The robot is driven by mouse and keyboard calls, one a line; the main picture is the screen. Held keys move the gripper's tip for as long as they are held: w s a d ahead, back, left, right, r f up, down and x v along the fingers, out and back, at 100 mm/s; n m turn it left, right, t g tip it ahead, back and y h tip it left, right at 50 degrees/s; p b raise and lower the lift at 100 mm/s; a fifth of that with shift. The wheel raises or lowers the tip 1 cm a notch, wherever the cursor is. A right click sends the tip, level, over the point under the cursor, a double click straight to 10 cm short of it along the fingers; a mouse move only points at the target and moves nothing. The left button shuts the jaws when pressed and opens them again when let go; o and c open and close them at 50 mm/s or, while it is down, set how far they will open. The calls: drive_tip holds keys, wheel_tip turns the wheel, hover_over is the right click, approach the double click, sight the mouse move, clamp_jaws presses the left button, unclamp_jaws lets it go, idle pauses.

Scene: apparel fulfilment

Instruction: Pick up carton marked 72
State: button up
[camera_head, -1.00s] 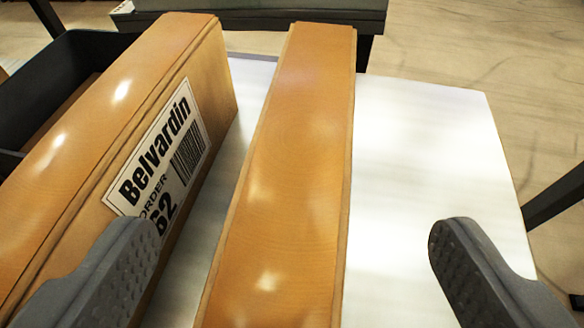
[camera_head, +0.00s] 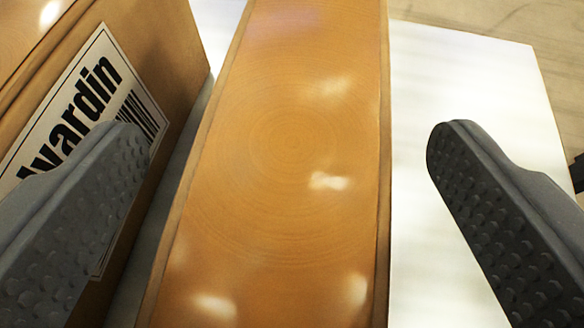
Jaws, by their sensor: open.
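A long, narrow brown carton (camera_head: 285,150) stands on the white table in the middle of the view. Only its top face and thin edges show, so no number on it can be read. My gripper (camera_head: 290,150) is open, with one grey finger on each side of this carton. Neither finger clearly touches it. The left finger sits in the gap between this carton and a second brown carton (camera_head: 180,50) at the left, overlapping that carton's label in view. The label reads only "vardin" in part now; its number is hidden.
The white table top (camera_head: 480,90) is bare to the right of the middle carton. The gap between the two cartons is narrow. Pale wooden floor (camera_head: 500,18) shows beyond the table at the upper right.

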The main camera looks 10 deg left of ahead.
clamp_jaws()
drive_tip(key=shift+r, duration=0.15)
